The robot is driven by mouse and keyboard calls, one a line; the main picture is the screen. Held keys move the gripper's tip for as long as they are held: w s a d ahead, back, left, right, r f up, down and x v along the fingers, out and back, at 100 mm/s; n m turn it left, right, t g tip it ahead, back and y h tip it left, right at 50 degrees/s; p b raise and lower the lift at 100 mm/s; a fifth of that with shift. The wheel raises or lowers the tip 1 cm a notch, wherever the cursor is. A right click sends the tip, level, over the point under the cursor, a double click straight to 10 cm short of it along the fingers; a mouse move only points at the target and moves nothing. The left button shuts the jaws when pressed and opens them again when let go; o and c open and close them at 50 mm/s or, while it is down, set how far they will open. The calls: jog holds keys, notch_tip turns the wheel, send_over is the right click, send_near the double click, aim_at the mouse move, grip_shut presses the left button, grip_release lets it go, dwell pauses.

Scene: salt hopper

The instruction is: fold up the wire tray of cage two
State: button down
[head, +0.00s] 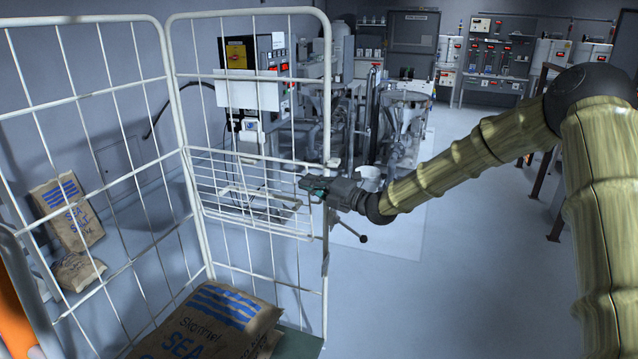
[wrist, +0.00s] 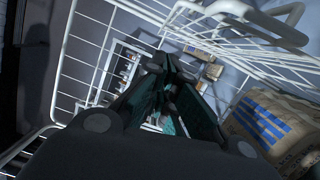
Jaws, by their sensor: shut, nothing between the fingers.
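A white wire cage (head: 178,90) fills the left of the head view. I cannot read a number on the cage. My gripper (head: 306,184) is shut and empty at the right end of the tray, overlapping its wires in the picture. I cannot tell whether it touches them. In the wrist view my closed fingers (wrist: 168,72) point among white wires, and a wire frame with a flat white piece (wrist: 229,8) crosses the upper right.
A sea salt sack (head: 215,318) lies in the cage bottom and also shows in the wrist view (wrist: 265,123). More sacks (head: 68,212) sit beyond the left panel. Machinery (head: 400,125) stands behind. The floor (head: 470,270) right of the cage is clear.

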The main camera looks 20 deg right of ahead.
aim_at(303, 171)
jog(key=shift+w+a+r+p, duration=0.15)
jog(key=shift+w+p, duration=0.45)
jog(key=shift+w, duration=0.55)
jog(key=shift+w+a+r+p, duration=0.1)
jog(key=shift+w+p, duration=0.45)
jog(key=shift+w, duration=0.55)
jog(key=shift+w+a+r+p, duration=0.15)
jog(key=shift+w+p, duration=0.45)
jog(key=shift+w, duration=0.55)
jog(key=shift+d, duration=0.1)
